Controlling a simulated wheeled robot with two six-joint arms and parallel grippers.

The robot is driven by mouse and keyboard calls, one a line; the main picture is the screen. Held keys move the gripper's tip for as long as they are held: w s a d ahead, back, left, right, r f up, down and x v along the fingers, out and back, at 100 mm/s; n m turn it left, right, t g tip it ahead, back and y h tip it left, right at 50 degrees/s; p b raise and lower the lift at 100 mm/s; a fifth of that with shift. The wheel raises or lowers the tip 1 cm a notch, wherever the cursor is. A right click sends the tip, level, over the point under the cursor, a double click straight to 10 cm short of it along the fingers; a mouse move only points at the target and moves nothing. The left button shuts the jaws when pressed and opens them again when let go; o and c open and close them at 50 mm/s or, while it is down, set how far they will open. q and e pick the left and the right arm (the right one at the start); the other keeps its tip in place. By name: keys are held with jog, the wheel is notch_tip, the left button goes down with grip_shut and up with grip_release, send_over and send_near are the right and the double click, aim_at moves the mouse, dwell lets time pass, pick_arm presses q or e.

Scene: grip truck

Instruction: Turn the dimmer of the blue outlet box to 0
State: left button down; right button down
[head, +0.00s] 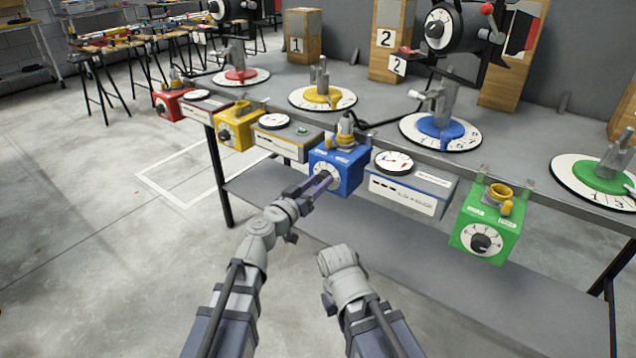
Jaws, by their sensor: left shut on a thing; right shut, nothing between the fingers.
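The blue outlet box (349,168) hangs at the front edge of the table, near the middle of the head view. Its front face carries a white dimmer dial (334,181); the dial's knob is hidden behind my gripper and its numbers cannot be read. My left gripper (323,183) reaches up to this dial and is shut on its knob. My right gripper (338,262) is lower and to the right, held in front of the lower shelf, apart from the box. It is shut and empty, and its fingertips are hard to make out.
A red box (172,103), a yellow box (238,128) and a green box (483,228) hang along the same table edge (520,178). Grey meter units sit between them, one (405,190) just right of the blue box. A lower shelf (440,265) runs underneath.

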pick_arm(q)
jog(key=n, duration=0.7)
jog(key=shift+a+n+p, duration=0.1)
jog(key=shift+n+p, duration=0.2)
jog(key=shift+p, duration=0.05)
jog(key=n, duration=0.4)
jog(key=shift+w+g, duration=0.1)
jog(key=shift+g, duration=0.3)
jog(key=n, duration=0.3)
jog(key=shift+f+n, duration=0.1)
jog(key=shift+n, duration=0.3)
jog(key=n, duration=0.3)
jog(key=shift+f+h, duration=0.1)
jog(key=shift+h, duration=0.2)
jog(key=n, duration=0.3)
jog(key=shift+n, duration=0.4)
jog(key=n, duration=0.4)
jog(key=shift+f+b, duration=0.1)
jog(key=shift+b, duration=0.25)
jog(key=shift+n+h, duration=0.4)
jog(key=shift+n, duration=1.4)
